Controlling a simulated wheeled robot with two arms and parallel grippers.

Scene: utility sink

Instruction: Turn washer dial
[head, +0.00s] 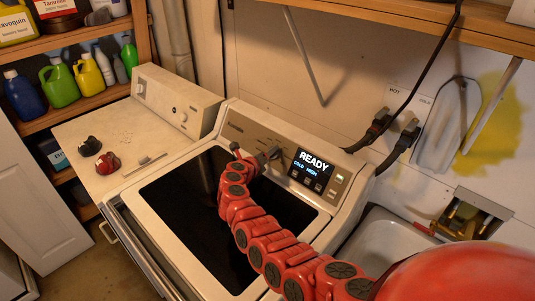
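The washer (135,210) is cream white with a dark glass lid and a raised control panel at its back. The panel's screen (314,163) reads "READY", with "COLD" and "HIGH" below it. The dial (272,153) is a grey knob on the panel, left of the screen. My red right arm comes in from the lower right, across the lid. My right gripper (259,158) is at the dial, very close to it or touching it. Its fingers are small and partly hidden, so I cannot tell whether they grip the dial. My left gripper is not in view.
A second white machine (80,130) stands to the left, with a black object (89,146) and a red object (107,163) on top. Shelves of bottles (60,85) are at the far left. A sink (385,245) and wall hoses (400,140) are to the right.

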